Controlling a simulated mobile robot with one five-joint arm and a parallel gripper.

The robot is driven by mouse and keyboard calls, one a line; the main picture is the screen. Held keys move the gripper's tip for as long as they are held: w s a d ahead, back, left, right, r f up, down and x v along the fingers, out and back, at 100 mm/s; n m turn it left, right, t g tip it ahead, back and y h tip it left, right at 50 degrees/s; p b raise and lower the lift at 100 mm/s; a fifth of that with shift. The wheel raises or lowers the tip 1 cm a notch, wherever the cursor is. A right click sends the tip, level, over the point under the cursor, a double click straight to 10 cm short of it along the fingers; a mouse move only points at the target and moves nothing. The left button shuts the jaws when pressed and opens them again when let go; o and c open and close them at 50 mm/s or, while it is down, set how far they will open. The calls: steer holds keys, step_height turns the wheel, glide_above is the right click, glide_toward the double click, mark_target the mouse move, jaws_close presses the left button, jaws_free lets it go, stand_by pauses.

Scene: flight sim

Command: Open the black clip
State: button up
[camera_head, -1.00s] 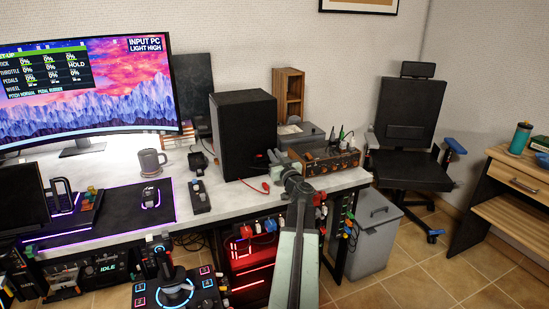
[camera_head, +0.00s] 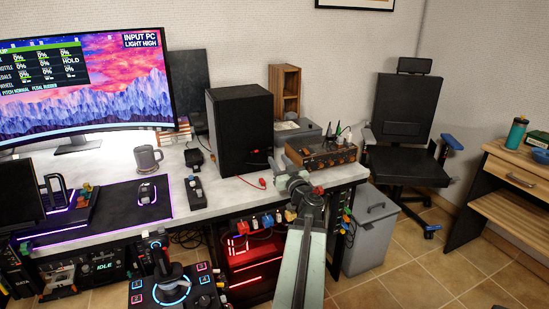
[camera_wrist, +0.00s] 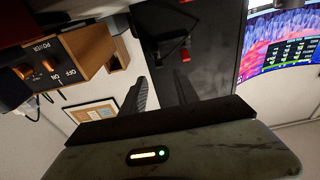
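In the wrist view, a small dark piece (camera_wrist: 157,51) that looks like the black clip shows against the dark speaker front. A red clip (camera_wrist: 185,54) is just right of it. My gripper (camera_head: 281,166) is over the right part of the desk, in front of the amplifier box. The wrist view shows its two dark fingers apart (camera_wrist: 164,78), with nothing held between them. The clips appear beyond the fingertips.
The black speaker (camera_head: 240,130) stands left of my gripper. The orange-fronted box (camera_head: 330,158) with switches and cables is close on the right. A small black control box (camera_head: 197,192) and a mug (camera_head: 147,158) are on the desk. A grey bin (camera_head: 372,240) stands below right.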

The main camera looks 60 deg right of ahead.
mark_target(270, 148)
steer(key=shift+r, duration=0.1)
steer(key=shift+g+y, duration=0.4)
steer(key=shift+g, duration=0.1)
steer(key=p+x, duration=0.1)
steer(key=x, duration=0.1)
steer(key=p+x, duration=0.2)
steer(key=r+p+x, duration=0.1)
steer(key=x, duration=0.2)
steer(key=shift+d+r, duration=0.1)
steer(key=shift+d, duration=0.05)
jaws_close()
